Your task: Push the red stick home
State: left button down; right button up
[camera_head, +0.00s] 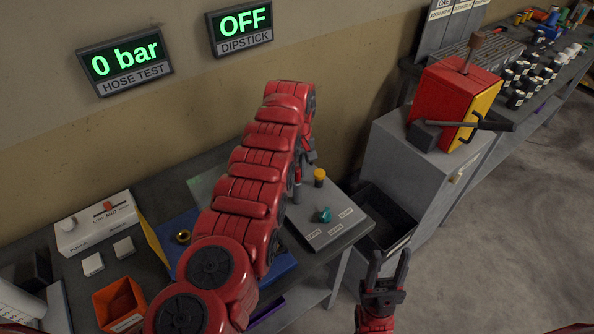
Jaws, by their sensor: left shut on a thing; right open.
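My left arm reaches across the bench, and its gripper (306,160) is at the back of a grey labelled panel (333,236). The gripper is shut on a thin red stick (298,174), mostly hidden by my arm and fingers. I cannot tell how deep the stick sits. A yellow-capped piece (319,177) and a teal-capped piece (323,215) stand on the panel, right of and in front of the gripper. The DIPSTICK display (241,27) on the wall reads OFF. My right gripper (388,268) is open and empty, in front of the bench, with its fingers pointing away.
A dark open bin (386,213) is right of the panel. A grey cabinet (408,158) carries a red and yellow box (455,100) with a dark handle. An orange bin (119,303) and a white control box (97,222) are on the left. The HOSE TEST display (125,63) reads 0 bar.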

pick_arm(q)
jog(key=shift+f+b, duration=0.3)
jog(key=shift+f, duration=0.15)
jog(key=c, duration=0.6)
grip_release()
jog(key=shift+r, duration=0.1)
jog(key=shift+r, duration=0.3)
notch_tip(320, 180, up, 7)
jog(key=shift+a+r+b, duration=0.1)
jog(key=shift+r+b, duration=0.1)
jog(key=shift+b, duration=1)
notch_tip(320, 180, up, 9)
jog(key=p, duration=0.8)
jog(key=shift+r, duration=0.15)
